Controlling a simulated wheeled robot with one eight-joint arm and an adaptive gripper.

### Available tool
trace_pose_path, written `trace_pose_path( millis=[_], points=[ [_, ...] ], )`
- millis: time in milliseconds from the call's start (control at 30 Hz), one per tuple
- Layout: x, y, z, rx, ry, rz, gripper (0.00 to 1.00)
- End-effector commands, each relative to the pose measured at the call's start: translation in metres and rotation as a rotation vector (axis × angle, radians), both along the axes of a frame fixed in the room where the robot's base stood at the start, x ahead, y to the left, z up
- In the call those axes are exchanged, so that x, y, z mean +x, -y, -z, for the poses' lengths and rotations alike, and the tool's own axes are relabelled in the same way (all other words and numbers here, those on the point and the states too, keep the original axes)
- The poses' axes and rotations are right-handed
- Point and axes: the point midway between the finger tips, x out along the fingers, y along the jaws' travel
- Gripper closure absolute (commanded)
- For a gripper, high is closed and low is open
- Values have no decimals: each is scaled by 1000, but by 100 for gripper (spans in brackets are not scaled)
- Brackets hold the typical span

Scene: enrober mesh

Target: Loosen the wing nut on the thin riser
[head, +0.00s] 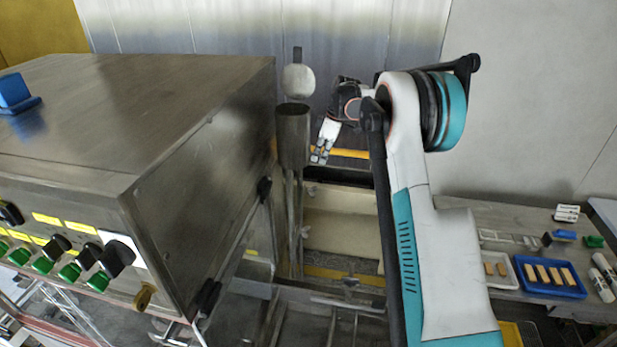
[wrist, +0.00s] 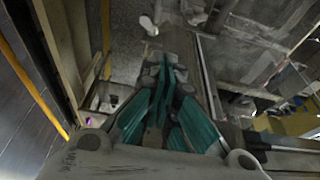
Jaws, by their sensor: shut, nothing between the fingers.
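My gripper (head: 322,154) is shut and empty, pointing down just right of a grey cylinder on thin upright rods. In the wrist view its teal and grey fingers (wrist: 164,72) are together. A small pale winged piece (wrist: 148,26), which looks like the wing nut, shows just beyond the fingertips, apart from them. In the head view two small pale pieces sit by the thin upright rods (head: 291,225), an upper one (head: 310,188) and a lower one (head: 305,232). I cannot tell which of them is the wing nut, or which rod is the thin riser.
A large steel machine (head: 200,185) with knobs fills the left. The grey cylinder (head: 293,135) stands close to my gripper. A steel bench (head: 470,215) at the right holds a blue tray (head: 573,290) of bars. Frame rails (head: 345,303) cross below.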

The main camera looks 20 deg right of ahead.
Motion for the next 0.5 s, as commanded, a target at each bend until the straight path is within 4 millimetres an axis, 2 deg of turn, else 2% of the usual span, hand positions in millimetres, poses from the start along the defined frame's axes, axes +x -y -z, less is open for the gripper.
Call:
trace_pose_path(
  millis=[167, 500],
  points=[
    [2, -3, 17, 0, -1, -1, 100],
    [12, -19, 79, 0, 0, 0, 100]
  ],
)
